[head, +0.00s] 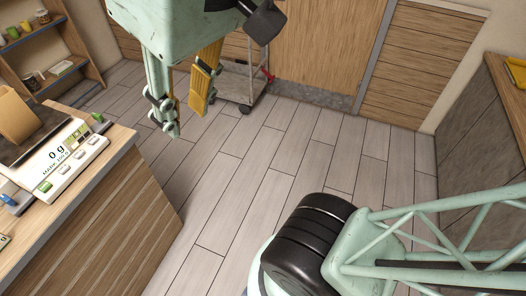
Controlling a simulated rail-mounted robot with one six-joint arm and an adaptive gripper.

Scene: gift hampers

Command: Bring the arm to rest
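My gripper (186,118) hangs at the upper middle of the head view, pointing down over the floor. Its two pale green fingers with yellow pads are apart, and nothing shows between them. It is to the right of the counter and clear of it. Part of my arm, with a black joint and a pale green lattice link, shows at the lower right.
A counter (100,225) at the left bears a scale (62,158) reading 0 g. A shelf (48,45) with small jars stands behind it. A wheeled cart (238,82) stands behind my gripper before a wooden door (328,40). The floor (225,165) between is clear.

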